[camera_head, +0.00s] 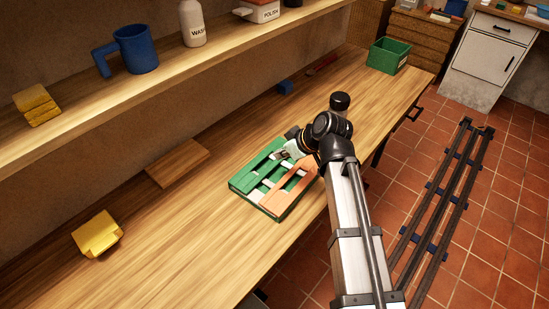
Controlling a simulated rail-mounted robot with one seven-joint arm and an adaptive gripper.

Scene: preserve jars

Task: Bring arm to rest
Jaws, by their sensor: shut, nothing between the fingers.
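My arm (352,210) reaches from the bottom of the view up over the front edge of the wooden bench. My gripper (281,154) is at its end, small in the picture, shut and empty. It is over or just at the upper part of a green tray (240,184) with white and orange parts. I cannot tell whether the fingertips touch the tray. Part of the tray's right side is hidden by my wrist.
A wooden board (177,163) and a yellow block (97,234) lie left on the bench. A green crate (388,55) stands at the far end. A shelf above holds a blue mug (137,49) and a white bottle (192,22). Floor rails (440,195) run at right.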

